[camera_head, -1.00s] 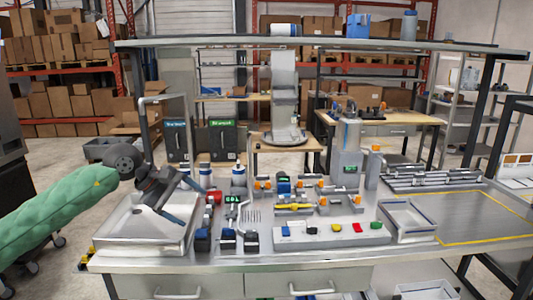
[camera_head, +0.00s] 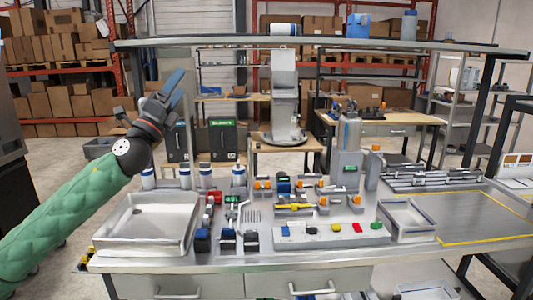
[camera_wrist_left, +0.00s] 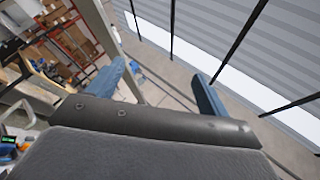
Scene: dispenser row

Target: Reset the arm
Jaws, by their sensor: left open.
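My left gripper (camera_head: 174,88) is raised above the left end of the workbench and points up. Its dark blue fingers stand apart with nothing between them; the left wrist view shows the same open gripper (camera_wrist_left: 160,84). My left arm has a green padded sleeve and comes in from the lower left. My right gripper is not in view.
The workbench holds a button panel (camera_head: 333,235), several blue-capped bottles, small fixtures and a smaller tray (camera_head: 408,220). An overhead shelf (camera_head: 330,44) spans the bench on posts. A yellow-outlined area (camera_head: 487,215) at the right is clear.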

